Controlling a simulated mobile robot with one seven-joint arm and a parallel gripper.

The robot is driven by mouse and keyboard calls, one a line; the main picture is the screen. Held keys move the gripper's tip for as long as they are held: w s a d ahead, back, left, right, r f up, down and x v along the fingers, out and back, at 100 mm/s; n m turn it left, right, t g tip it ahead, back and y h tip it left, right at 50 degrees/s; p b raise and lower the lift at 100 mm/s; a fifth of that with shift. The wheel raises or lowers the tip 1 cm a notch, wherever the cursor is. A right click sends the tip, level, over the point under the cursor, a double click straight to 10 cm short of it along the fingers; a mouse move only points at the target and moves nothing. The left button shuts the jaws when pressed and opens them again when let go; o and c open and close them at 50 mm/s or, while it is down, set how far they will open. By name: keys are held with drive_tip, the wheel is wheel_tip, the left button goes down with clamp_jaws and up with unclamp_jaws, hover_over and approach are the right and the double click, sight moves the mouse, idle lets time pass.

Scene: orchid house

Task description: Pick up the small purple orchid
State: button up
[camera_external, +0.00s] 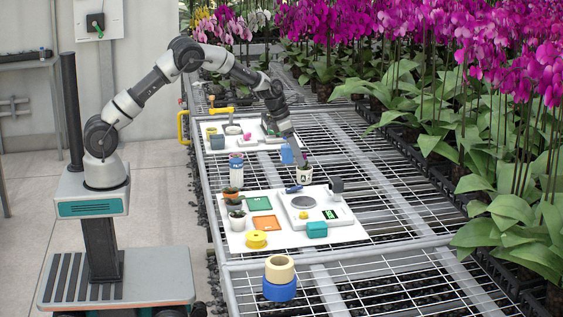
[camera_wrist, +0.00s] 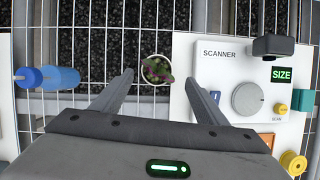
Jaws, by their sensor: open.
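The small purple orchid (camera_wrist: 157,69) shows in the wrist view from above, as pink-purple bloom and green leaves in a round pale pot. It stands on the wire bench, between and slightly beyond my fingertips. In the external view its white pot (camera_external: 305,174) stands right at the far end of the scanner board, just under my gripper (camera_external: 299,157), which hides most of the plant. My gripper (camera_wrist: 158,80) is open and empty, pointing down, one finger on each side of the pot in the wrist view. I cannot tell whether the fingers touch it.
Tape rolls (camera_external: 280,289) stand nearer; tall orchids (camera_external: 500,55) line the right.

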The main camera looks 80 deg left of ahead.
sight(303, 169)
drive_tip(key=x, duration=0.2)
drive_tip(key=shift+w+f, duration=0.15)
drive_tip(key=shift+f, duration=0.05)
drive_tip(key=x, duration=0.1)
drive_tip(key=b+x, duration=0.1)
drive_tip(key=x, duration=0.3)
drive_tip(key=shift+a+f+b, duration=0.2)
drive_tip(key=shift+a+b, duration=0.05)
drive_tip(key=shift+b, duration=0.15)
drive_tip(key=shift+r, duration=0.15)
drive_tip(key=c, duration=1.2)
